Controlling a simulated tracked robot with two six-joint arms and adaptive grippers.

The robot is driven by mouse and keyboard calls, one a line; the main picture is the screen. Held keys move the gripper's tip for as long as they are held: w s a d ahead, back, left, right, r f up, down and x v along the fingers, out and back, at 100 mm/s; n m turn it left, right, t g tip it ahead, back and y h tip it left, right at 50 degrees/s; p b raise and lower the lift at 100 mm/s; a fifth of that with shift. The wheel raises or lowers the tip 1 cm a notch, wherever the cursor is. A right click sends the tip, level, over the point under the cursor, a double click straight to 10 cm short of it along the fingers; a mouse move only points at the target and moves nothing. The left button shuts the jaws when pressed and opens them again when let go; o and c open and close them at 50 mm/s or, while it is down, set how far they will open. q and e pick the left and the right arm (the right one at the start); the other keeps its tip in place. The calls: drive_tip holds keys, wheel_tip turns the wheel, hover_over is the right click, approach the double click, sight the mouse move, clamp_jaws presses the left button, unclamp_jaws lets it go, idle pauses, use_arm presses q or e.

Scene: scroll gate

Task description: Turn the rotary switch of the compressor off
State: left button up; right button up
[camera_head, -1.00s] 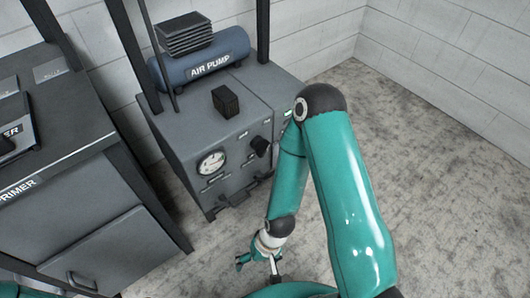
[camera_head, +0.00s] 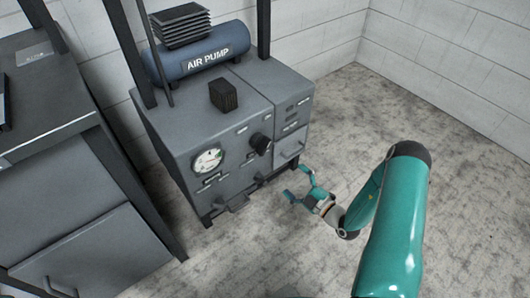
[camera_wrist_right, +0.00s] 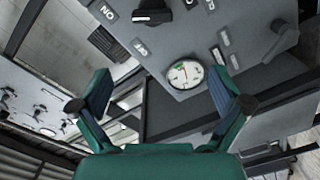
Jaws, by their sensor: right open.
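The compressor (camera_head: 185,150) is a grey cabinet with a blue air pump tank on top. Its black rotary switch (camera_head: 260,143) sticks out of the front, right of and above a round white gauge (camera_head: 208,160). In the right wrist view a black knob (camera_wrist_right: 153,12) is at the top edge, partly cut off, with a label reading ON upside down beside it; its exact setting is unclear. My right gripper (camera_head: 298,183) is open and empty, in front of the cabinet, apart from the switch and lower right of it. My left gripper is out of view.
A black block (camera_head: 223,95) sits on the cabinet top. A grey handle (camera_wrist_right: 284,40) shows right of the gauge in the wrist view. Another grey cabinet (camera_head: 85,225) stands at the left. The floor (camera_head: 420,110) to the right is clear.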

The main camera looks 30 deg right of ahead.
sight(266, 149)
drive_tip(key=shift+m+h, duration=0.3)
drive_tip(key=shift+m, duration=0.1)
drive_tip(key=w+b, duration=0.3)
drive_tip(key=w, duration=1.3)
drive_tip(key=shift+w+a+b, duration=0.1)
drive_tip(key=shift+w+b, duration=0.25)
drive_tip(key=shift+b, duration=0.05)
drive_tip(key=c, duration=1.1)
